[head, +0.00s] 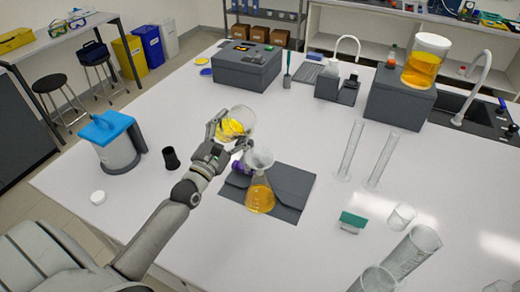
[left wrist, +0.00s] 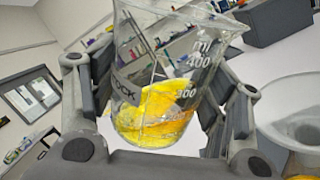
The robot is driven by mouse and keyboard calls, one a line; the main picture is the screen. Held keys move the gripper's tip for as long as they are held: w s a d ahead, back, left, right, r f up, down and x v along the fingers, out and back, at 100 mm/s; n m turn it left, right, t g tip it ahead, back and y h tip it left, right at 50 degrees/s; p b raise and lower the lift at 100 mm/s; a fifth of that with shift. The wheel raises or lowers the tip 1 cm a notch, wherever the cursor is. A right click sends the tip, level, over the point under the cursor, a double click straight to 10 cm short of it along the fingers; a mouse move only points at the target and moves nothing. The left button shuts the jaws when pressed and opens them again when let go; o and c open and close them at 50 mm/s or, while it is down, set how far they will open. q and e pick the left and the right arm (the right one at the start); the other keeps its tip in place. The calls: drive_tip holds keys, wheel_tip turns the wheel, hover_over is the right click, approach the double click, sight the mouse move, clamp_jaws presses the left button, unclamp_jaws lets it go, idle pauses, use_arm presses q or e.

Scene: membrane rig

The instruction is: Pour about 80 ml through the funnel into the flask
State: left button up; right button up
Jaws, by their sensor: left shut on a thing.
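My left gripper (head: 229,136) is shut on a clear glass beaker (head: 240,117) holding yellow liquid. In the left wrist view the beaker (left wrist: 160,75) sits between both fingers, with a STOCK label, ml marks and liquid near the 300 mark. The beaker is above the table, up and left of the funnel. The clear funnel (head: 259,159) stands in the neck of the conical flask (head: 260,196), which holds orange-yellow liquid. The funnel (left wrist: 292,112) also shows at the right of the left wrist view. No stream of liquid is visible. My right gripper is out of view.
The flask stands on a dark grey mat (head: 293,183); a purple part (head: 237,166) is beside its neck. Two tall cylinders (head: 351,150) stand to the right. A blue-lidded container (head: 112,140) and black cup (head: 171,158) are left.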

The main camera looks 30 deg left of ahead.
sight(220, 140)
use_arm(q)
drive_tip(key=shift+f+n, duration=0.25)
drive_tip(key=shift+n, duration=0.15)
drive_tip(key=shift+a, duration=0.1)
idle(1.6)
drive_tip(key=shift+a+f+n+y+p, duration=0.1)
drive_tip(key=shift+f+n+y+p, duration=0.15)
drive_tip(key=shift+n, duration=0.25)
drive_tip(key=f+n, duration=0.1)
drive_tip(key=a+f+n, duration=0.1)
drive_tip(key=a+f+n+g, duration=0.1)
drive_tip(key=n, duration=0.1)
drive_tip(key=shift+w+a+f+y+b, duration=0.15)
drive_tip(key=shift+w+a+y+b, duration=0.1)
drive_tip(key=shift+w+y+b, duration=0.1)
drive_tip(key=shift+w+a+r+n+g+p, duration=0.1)
drive_tip(key=shift+a+r+n+g+p, duration=0.15)
drive_tip(key=shift+n+g+p, duration=0.3)
drive_tip(key=n+p, duration=0.1)
drive_tip(key=a+f+n+p, duration=0.1)
drive_tip(key=shift+w+a+n, duration=0.15)
drive_tip(key=shift+a+n, duration=0.05)
drive_tip(key=shift+n, duration=0.15)
